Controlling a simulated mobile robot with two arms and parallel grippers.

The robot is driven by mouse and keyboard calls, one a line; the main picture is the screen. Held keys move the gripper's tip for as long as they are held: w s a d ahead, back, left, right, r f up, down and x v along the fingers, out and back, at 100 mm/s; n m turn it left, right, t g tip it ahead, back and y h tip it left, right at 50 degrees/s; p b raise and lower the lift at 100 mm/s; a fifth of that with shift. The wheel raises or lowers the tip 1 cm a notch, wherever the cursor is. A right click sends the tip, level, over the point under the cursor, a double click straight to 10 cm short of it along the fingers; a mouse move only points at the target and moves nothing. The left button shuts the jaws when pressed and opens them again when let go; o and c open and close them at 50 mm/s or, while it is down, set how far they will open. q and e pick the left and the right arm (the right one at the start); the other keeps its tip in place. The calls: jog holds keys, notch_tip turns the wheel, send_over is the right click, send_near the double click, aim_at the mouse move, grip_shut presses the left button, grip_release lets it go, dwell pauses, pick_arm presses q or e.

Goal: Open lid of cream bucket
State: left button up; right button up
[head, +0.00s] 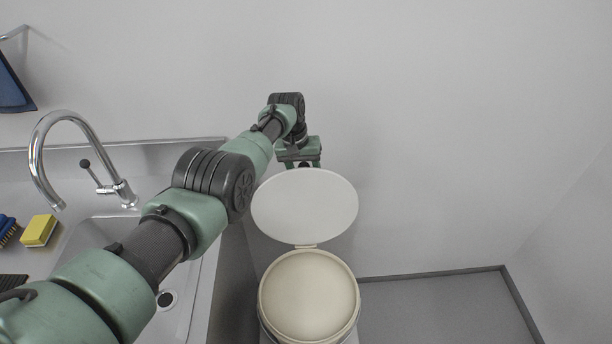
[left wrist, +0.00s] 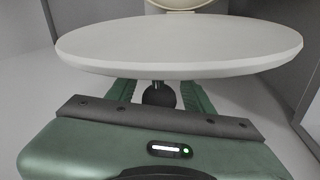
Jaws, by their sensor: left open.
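The cream bucket (head: 266,320) stands at bottom centre in the head view, its round mouth uncovered and its pale inside showing. Its lid (head: 304,206) is swung up and back on the hinge at the rim's far side. The lid (left wrist: 180,45) spans the left wrist view, with part of the bucket (left wrist: 180,4) beyond it. A dark round knob (left wrist: 159,96) on a short stem is on the lid's outer side. My left gripper (head: 300,162) is behind the lid's top edge, partly hidden. Its open fingers (left wrist: 157,92) lie either side of the knob; contact cannot be told.
A steel sink (head: 170,255) with a tap (head: 125,190) is at the left. A yellow sponge (head: 39,230) and a blue brush (head: 8,228) lie on its counter. A white wall is behind the bucket. Grey floor (head: 440,310) to the right is clear.

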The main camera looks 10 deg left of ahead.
aim_at(301, 164)
pick_arm(q)
jog(key=shift+r+p, duration=0.5)
jog(key=shift+r, duration=0.05)
jog(key=shift+s+a+r+p, duration=0.1)
jog(key=shift+a+r+p, duration=0.05)
jog(key=shift+r+p, duration=0.5)
jog(key=shift+a+r+p, duration=0.1)
jog(key=shift+r+p, duration=0.5)
jog(key=r, duration=0.3)
jog(key=shift+s+a, duration=0.2)
jog(key=shift+a, duration=0.15)
jog(key=shift+a+r, duration=0.1)
jog(key=shift+r, duration=0.4)
